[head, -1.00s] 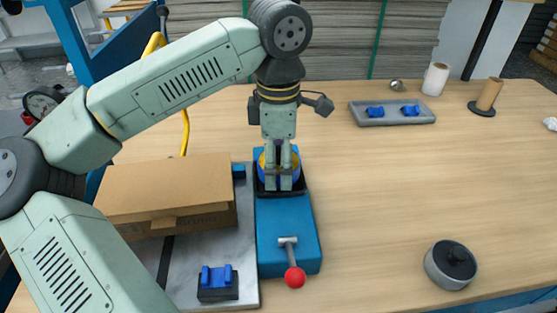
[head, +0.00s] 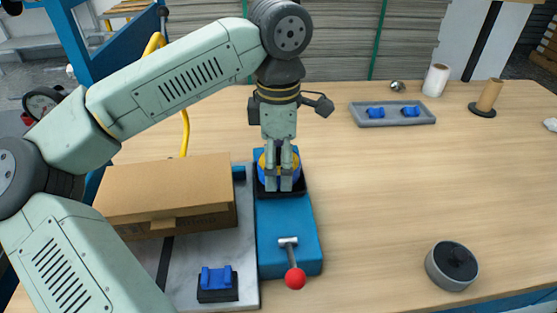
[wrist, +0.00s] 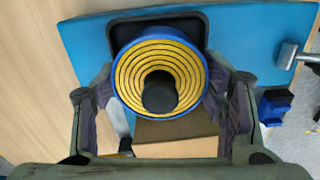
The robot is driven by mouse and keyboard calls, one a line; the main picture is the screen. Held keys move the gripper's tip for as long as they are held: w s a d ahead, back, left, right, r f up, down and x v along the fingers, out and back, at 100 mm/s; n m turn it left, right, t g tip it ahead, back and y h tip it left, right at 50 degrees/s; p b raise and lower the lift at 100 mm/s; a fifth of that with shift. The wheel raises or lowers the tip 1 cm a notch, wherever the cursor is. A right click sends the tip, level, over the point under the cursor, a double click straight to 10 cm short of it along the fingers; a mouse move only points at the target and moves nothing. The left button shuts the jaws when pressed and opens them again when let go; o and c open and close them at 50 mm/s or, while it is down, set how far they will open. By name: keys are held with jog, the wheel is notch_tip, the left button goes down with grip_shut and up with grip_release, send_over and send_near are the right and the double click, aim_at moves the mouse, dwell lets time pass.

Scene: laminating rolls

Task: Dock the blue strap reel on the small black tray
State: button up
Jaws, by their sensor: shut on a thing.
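The blue strap reel (wrist: 116,75) has a blue rim around yellow wound rings and a dark centre. It also shows behind the fingers in the head view (head: 263,165). My gripper (head: 278,180) points down and is shut on the reel, one finger on each side of it in the wrist view (wrist: 161,92). The small black tray (wrist: 196,20) has a raised rim and sits on a blue base. It shows around the reel's lower part in the head view (head: 301,189). The reel overlaps the tray; I cannot tell whether it touches the tray's floor.
The blue base (head: 290,225) carries a lever with a red knob (head: 295,279). A cardboard box (head: 165,190) and a blue cradle (head: 217,278) are to the left. A grey tray (head: 393,121) stands behind, and a grey round tin (head: 452,265) at front right. The table's middle right is clear.

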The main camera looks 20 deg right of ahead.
aim_at(278, 151)
jog(key=shift+f+b, duration=0.35)
jog(key=shift+f, duration=0.1)
jog(key=o, duration=1)
jog(key=shift+o, duration=0.2)
jog(key=shift+r+p, duration=3.85)
jog(key=shift+r, duration=1.7)
jog(key=shift+f, duration=0.1)
